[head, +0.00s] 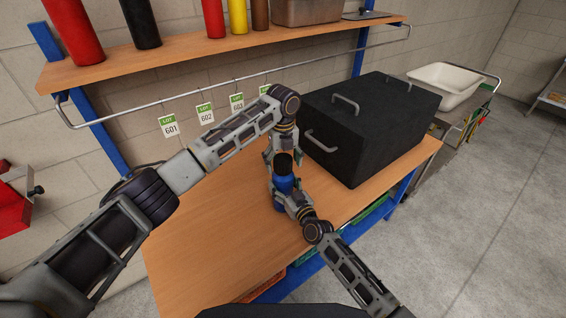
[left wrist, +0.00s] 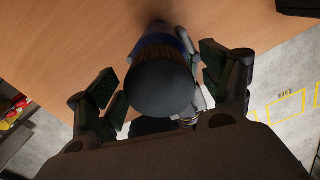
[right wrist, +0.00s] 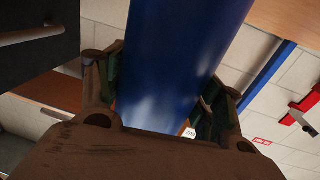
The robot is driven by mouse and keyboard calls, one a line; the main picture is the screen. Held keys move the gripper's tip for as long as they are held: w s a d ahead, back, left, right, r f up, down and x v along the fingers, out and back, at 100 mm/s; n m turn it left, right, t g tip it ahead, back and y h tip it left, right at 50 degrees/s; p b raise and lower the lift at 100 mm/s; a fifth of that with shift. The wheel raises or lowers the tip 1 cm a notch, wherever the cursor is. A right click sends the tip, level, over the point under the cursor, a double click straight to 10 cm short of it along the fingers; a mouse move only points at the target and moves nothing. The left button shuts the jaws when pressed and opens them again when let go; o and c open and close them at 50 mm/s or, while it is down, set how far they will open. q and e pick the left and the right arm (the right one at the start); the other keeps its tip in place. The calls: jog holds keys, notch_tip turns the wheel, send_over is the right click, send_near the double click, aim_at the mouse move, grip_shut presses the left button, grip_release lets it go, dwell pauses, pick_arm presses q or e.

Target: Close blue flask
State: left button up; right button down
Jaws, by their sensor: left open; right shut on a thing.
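The blue flask (head: 283,184) stands upright over the table, near the black box. A dark round lid (head: 284,162) sits at its top; whether it is fully seated I cannot tell. My left gripper (head: 282,150) is open above the flask. In the left wrist view its fingers are on both sides of the lid (left wrist: 160,90), with a little blue of the flask showing behind. My right gripper (head: 291,199) is shut on the flask's body. In the right wrist view the blue body (right wrist: 180,60) fills the space between the fingers.
A large black box (head: 370,125) with handles stands on the wooden table (head: 205,240) right of the flask. A rail (head: 225,95) with lot tags runs behind, under a shelf (head: 190,55) with several bottles. The table's left and front parts are clear.

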pick_arm(q)
notch_tip(320, 180, up, 12)
dwell(0.6)
jog(key=shift+f, duration=0.1)
pick_arm(e)
jog(key=shift+c, duration=0.9)
grip_release()
jog(key=shift+s+d, duration=0.1)
jog(key=v, duration=1.1)
jog(key=shift+s+d, duration=0.15)
jog(key=shift+s, duration=0.2)
